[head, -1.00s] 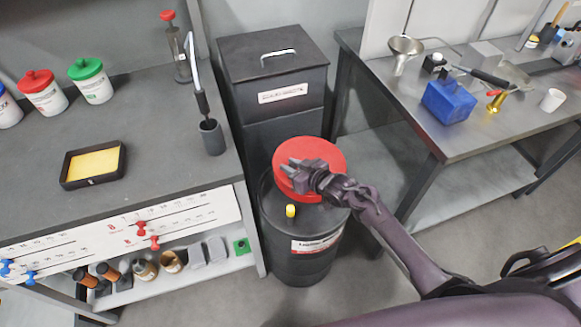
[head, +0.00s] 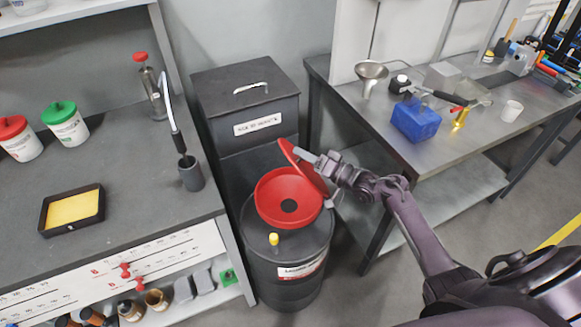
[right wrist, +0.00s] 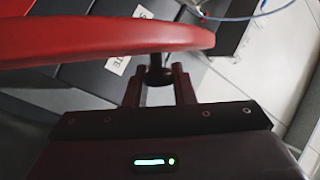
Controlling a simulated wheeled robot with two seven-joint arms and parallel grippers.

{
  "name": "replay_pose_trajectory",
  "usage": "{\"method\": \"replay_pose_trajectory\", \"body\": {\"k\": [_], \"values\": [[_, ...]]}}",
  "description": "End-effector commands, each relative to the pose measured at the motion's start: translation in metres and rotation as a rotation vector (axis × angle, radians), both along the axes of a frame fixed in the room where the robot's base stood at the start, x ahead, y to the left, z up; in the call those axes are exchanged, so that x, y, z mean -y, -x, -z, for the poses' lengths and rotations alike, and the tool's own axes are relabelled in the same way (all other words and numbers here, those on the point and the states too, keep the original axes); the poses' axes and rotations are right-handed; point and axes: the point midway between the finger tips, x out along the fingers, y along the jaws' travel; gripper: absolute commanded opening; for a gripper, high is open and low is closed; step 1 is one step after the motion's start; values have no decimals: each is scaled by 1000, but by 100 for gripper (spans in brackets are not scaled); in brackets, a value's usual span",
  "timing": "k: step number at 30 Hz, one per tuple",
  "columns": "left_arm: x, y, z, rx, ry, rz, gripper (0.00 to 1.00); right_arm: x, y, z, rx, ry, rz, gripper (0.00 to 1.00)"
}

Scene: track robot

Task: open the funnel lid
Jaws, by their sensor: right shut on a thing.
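The red funnel (head: 268,195) sits on top of a black drum (head: 285,275), its inside and dark centre hole in sight. Its red lid (head: 300,168) is raised and tilted up at the funnel's right rear side. The lid also shows edge-on across the top of the right wrist view (right wrist: 100,38). My right gripper (head: 322,163) is at the lid's right face. In the right wrist view its two fingers (right wrist: 158,78) are shut on the lid's small dark handle (right wrist: 157,62). My left gripper is not in view.
A yellow cap (head: 273,239) stands on the drum top. A black bin (head: 247,100) stands behind. A workbench (head: 85,165) is at the left. A metal table (head: 460,140) with a blue block (head: 416,120) is close to my right arm.

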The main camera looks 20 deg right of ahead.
Motion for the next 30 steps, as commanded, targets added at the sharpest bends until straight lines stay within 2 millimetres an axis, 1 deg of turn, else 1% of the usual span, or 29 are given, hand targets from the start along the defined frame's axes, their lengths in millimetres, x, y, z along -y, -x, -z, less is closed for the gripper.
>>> {"method": "replay_pose_trajectory", "body": {"k": [1, 9, 18, 24, 30], "values": [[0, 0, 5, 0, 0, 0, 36, 10, -1, -1, 2, -42, 3, 0], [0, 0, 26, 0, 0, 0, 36, 56, -3, -11, -7, -296, 3, 0], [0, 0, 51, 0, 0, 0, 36, 100, -4, -12, -16, -526, 3, 0], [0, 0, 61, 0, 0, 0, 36, 118, -4, -10, -20, -625, 2, 0], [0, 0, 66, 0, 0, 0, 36, 127, -5, -9, -22, -675, 1, 0]]}}
